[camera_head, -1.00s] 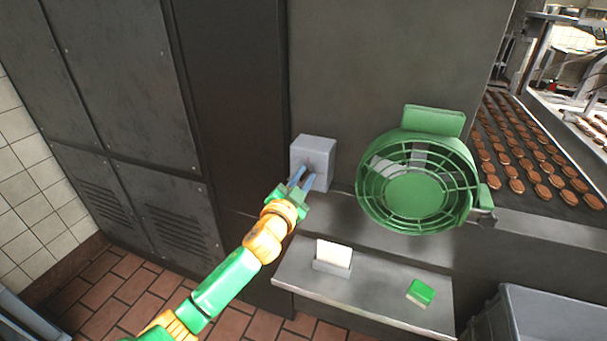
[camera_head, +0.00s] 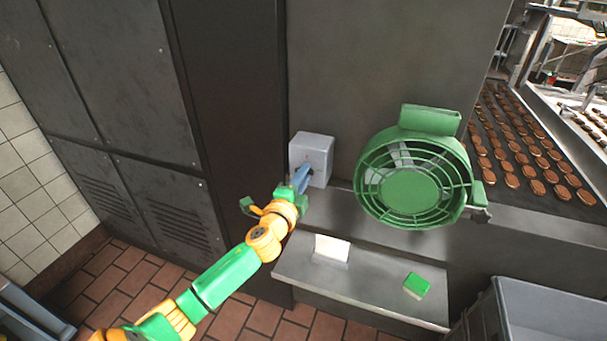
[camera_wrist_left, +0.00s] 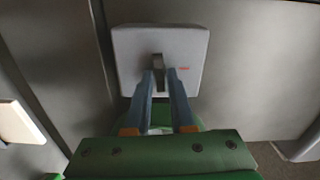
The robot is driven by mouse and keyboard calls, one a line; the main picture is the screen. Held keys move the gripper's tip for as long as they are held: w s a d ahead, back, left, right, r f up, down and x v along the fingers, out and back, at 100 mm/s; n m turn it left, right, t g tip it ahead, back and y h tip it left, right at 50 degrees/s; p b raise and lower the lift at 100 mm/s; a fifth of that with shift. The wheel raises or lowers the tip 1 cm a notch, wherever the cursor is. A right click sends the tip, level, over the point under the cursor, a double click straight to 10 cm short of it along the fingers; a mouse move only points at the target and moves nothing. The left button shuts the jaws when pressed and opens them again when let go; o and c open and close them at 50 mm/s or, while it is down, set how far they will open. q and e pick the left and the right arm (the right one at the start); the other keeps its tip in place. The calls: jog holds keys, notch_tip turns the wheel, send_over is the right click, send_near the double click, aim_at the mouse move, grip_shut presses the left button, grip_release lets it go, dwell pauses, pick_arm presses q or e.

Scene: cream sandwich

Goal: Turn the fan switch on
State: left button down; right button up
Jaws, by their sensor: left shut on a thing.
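The fan switch is a grey box (camera_head: 318,148) on the dark metal wall. In the head view the gripper hides the lever. The green fan (camera_head: 410,190) stands to the right of the box, its round grille facing me. My right gripper is out of view.
A metal shelf (camera_head: 375,290) below holds a white block in a holder (camera_head: 331,248) and a green-and-white sponge (camera_head: 416,285). A grey bin (camera_head: 550,300) stands at lower right. Patties lie on a conveyor (camera_head: 530,150) behind. Dark lockers (camera_head: 130,90) fill the left.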

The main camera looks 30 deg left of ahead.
pick_arm(q)
jog(key=shift+f+m, duration=0.1)
jog(key=shift+m, duration=0.5)
jog(key=c, duration=0.9)
grip_release()
jog(key=shift+s, duration=0.1)
jog(key=b+v, duration=0.1)
jog(key=v, duration=0.6)
jog(key=shift+f, duration=0.1)
